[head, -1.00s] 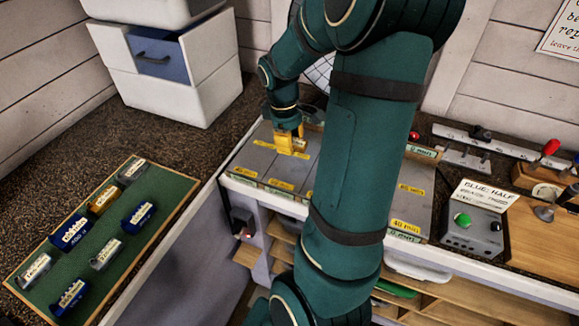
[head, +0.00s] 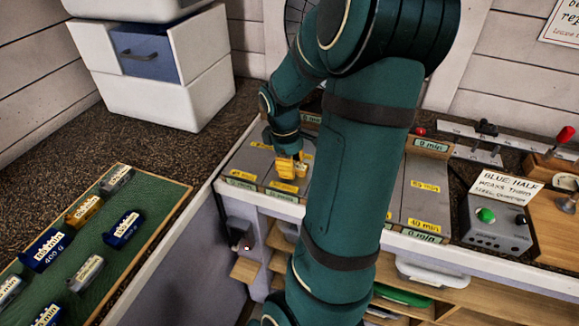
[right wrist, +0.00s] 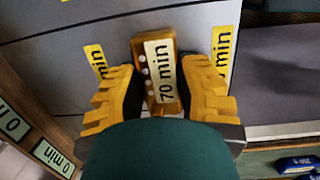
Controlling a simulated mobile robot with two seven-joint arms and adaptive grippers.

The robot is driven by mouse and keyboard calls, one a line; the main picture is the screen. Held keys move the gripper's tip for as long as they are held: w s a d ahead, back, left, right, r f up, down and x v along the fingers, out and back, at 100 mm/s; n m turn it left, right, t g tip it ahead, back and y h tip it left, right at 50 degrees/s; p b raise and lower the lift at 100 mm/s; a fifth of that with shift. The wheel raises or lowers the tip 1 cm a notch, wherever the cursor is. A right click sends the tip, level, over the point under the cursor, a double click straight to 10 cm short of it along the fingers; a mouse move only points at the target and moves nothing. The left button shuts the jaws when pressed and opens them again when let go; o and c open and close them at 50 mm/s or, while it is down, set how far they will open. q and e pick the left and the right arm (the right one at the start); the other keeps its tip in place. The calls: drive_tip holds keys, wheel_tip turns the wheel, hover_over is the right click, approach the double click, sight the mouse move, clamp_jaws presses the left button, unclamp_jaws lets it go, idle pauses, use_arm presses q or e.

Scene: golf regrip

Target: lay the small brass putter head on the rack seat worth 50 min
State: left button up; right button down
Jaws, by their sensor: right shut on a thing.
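A brass putter head (right wrist: 157,72) with a white "70 min" tag is between the fingers of my right gripper (right wrist: 160,88), which is shut on it. It is over the grey rack (right wrist: 55,50), between two yellow seat labels, only partly readable here. I cannot tell whether the head touches the seat. In the head view my right gripper (head: 289,167) is over the left part of the rack (head: 240,160), near its front edge. Another brass head (head: 84,210) lies on the green mat (head: 150,200). My left gripper is out of view. My right arm hides the rack's middle.
Several blue and silver heads lie on the mat, including a blue one (head: 46,249) marked 400 g. A control box with a green button (head: 486,215) and a "BLUE: HALF" sign stand right of the rack. White drawers (head: 165,80) stand at the back left.

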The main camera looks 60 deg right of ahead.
drive_tip(key=shift+s, duration=0.1)
drive_tip(key=shift+f, duration=0.25)
drive_tip(key=c, duration=0.9)
unclamp_jaws()
drive_tip(key=shift+a, duration=0.1)
drive_tip(key=shift+o, duration=0.9)
drive_tip(key=shift+f, duration=0.15)
